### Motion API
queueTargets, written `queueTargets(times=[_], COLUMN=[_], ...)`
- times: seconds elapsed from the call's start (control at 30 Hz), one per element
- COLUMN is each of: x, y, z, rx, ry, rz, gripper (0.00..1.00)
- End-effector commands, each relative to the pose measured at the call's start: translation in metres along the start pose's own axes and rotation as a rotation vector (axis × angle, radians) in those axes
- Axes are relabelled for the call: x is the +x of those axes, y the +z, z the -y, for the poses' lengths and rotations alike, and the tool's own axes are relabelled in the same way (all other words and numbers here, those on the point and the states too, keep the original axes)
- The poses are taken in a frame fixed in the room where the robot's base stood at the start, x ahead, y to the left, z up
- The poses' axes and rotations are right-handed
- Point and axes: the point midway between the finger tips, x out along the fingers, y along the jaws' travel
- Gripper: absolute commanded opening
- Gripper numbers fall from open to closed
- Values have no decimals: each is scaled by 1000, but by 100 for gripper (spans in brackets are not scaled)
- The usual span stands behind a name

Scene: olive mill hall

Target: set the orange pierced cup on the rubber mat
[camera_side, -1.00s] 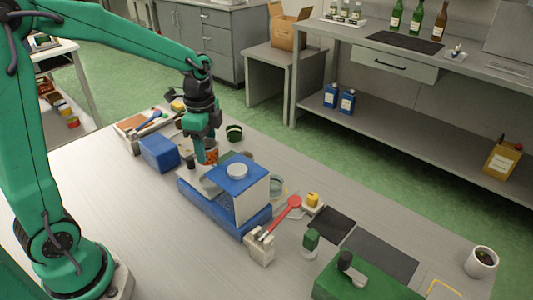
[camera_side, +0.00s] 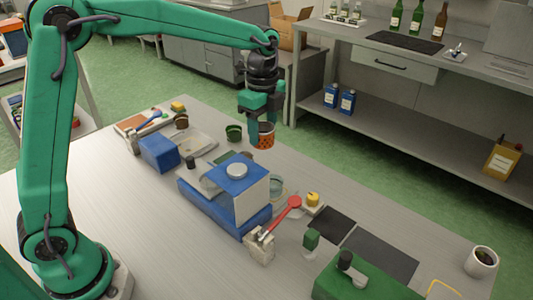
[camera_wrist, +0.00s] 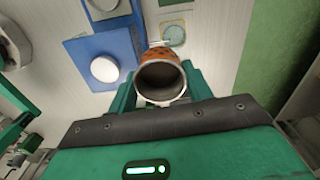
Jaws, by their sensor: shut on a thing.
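The orange pierced cup (camera_side: 265,141) is held in my gripper (camera_side: 262,130), raised above the table beyond the blue and white machine. In the wrist view the cup (camera_wrist: 160,55) sits between the two green fingers of my gripper (camera_wrist: 161,88), its pale rim and dark inside facing the camera. Two flat dark mats lie at the right of the table: a smaller black one (camera_side: 330,224) and a larger dark grey one (camera_side: 382,255). I cannot tell by sight which is rubber. Both are bare and apart from the cup.
The blue and white machine (camera_side: 240,190) stands mid-table, with a glass dish (camera_side: 275,187) behind it. A red spoon (camera_side: 284,210) on a pale stand, a yellow-topped item (camera_side: 313,200) and a green-capped bottle (camera_side: 311,240) stand near the mats. A green case (camera_side: 365,280) is in front.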

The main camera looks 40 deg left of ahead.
Motion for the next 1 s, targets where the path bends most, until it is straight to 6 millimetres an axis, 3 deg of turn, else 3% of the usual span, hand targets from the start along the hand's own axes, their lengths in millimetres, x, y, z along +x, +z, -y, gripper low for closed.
queueTargets(times=[0.2,0.43,1.0], x=[2,5,12], y=[-64,-126,-200], z=[23,33,32], rx=[204,391,608], ry=[1,0,0], rz=[0,0,0], gripper=[35,35,35])
